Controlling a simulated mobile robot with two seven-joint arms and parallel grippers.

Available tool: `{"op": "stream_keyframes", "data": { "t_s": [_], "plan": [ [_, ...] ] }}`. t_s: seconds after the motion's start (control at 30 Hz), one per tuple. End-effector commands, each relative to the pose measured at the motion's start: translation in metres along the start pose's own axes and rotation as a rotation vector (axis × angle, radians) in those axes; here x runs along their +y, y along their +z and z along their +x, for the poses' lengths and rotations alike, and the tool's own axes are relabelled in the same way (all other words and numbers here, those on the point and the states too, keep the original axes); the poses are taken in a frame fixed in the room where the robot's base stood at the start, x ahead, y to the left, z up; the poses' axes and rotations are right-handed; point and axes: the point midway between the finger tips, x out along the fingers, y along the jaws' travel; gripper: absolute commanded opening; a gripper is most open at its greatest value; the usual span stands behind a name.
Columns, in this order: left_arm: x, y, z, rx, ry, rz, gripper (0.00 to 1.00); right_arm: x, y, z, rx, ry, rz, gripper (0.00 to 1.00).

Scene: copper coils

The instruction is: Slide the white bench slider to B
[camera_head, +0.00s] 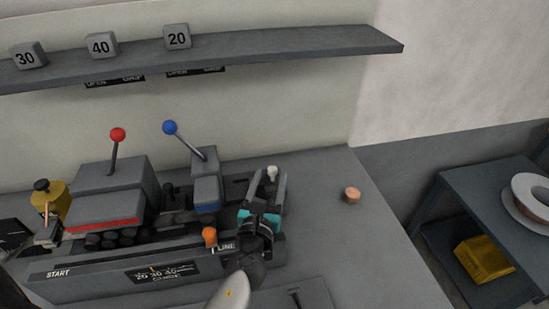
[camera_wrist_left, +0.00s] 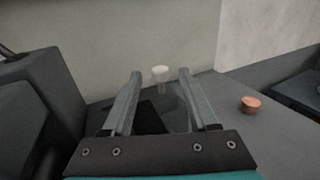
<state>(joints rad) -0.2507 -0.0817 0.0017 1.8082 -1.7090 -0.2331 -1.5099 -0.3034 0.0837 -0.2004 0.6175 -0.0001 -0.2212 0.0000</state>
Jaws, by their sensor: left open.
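The white bench slider shows as a small white knob (camera_head: 272,171) near the back of the bench, and in the left wrist view (camera_wrist_left: 160,72) as a white cap on a short pale stem. My left gripper (camera_head: 268,178) is open, with its fingers pointing toward the back wall. In the left wrist view the knob appears between the two fingertips (camera_wrist_left: 160,76), with a gap on each side. I cannot tell whether it is fully between them in depth. The slider's track and the B mark are not readable, partly hidden by the gripper. My right gripper is not in view.
A machine with a red-knobbed lever (camera_head: 118,134) and a blue-knobbed lever (camera_head: 169,128) stands left of the gripper. An orange knob (camera_head: 209,236) is close by. A copper piece (camera_head: 352,195) lies to the right on otherwise clear bench. A shelf (camera_head: 290,41) runs above.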

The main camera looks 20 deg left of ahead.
Motion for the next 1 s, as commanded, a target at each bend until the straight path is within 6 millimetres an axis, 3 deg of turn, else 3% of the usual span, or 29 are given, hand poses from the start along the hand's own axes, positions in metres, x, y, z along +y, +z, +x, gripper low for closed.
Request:
{"op": "stream_keyframes", "data": {
  "t_s": [0.2, 0.43, 0.87, 1.0],
  "plan": [
    [0.0, 0.001, 0.035, -0.002, 0.0, 0.0, 0.59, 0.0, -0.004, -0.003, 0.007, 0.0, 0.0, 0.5],
    [0.0, 0.0, 0.059, -0.001, 0.001, 0.0, 0.59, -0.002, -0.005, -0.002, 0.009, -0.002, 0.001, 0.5],
    [0.0, 0.0, 0.067, 0.0, 0.0, 0.0, 0.59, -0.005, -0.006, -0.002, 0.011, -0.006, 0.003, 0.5],
    [0.0, 0.0, 0.066, 0.0, 0.0, 0.0, 0.46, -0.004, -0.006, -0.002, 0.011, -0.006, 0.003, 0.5]
  ]
}}
